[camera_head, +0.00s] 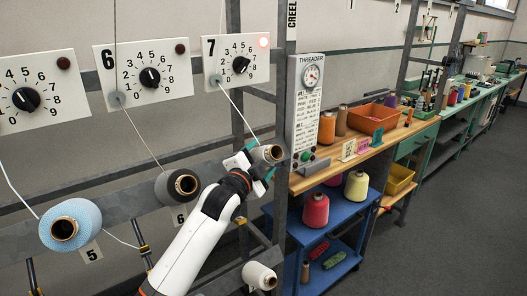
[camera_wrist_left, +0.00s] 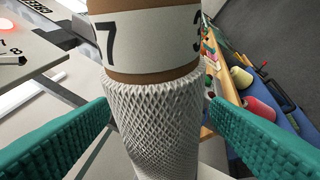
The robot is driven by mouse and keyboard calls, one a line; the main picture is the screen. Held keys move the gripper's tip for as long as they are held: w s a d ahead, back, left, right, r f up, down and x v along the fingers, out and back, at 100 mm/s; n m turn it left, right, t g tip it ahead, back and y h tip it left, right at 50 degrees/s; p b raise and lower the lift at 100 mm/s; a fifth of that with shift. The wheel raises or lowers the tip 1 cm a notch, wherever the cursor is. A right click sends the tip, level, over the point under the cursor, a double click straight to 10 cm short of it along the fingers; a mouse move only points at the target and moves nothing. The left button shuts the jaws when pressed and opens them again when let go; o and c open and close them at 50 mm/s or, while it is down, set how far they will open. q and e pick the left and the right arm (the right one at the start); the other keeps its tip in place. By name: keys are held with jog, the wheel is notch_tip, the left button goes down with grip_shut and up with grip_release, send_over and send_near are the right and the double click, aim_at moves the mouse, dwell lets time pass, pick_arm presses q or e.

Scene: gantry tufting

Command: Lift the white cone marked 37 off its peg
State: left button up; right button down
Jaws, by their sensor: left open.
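A white cone (camera_head: 268,153) sits on the creel rail below the panel numbered 7, with its end facing out. In the left wrist view the cone (camera_wrist_left: 155,120) has white netted yarn and a brown tube with a white band. A 7 and part of a 3 show on that band. My left gripper (camera_head: 256,162) is at this cone. Its green fingers are open, one on each side of the cone, and they do not look closed on it. The peg is hidden. My right gripper is not in view.
Another white cone (camera_head: 260,276) is below. The threader panel (camera_head: 305,105) and blue shelf cart (camera_head: 330,222) stand close on the right. Panel 7 (camera_head: 236,60) has a red light lit.

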pick_arm(q)
jog(key=shift+x, duration=1.25)
jog(key=shift+w+f+p, duration=0.2)
jog(key=shift+w+p, duration=0.05)
jog(key=shift+p, duration=0.05)
jog(key=c, duration=1.3)
jog(key=shift+o, duration=0.2)
jog(key=shift+r, duration=0.1)
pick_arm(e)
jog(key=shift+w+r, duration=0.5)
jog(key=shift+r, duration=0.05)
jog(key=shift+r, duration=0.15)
pick_arm(q)
jog(key=shift+s+d+r+p, duration=0.25)
jog(key=shift+s+r+p, duration=0.15)
jog(key=shift+p, duration=0.15)
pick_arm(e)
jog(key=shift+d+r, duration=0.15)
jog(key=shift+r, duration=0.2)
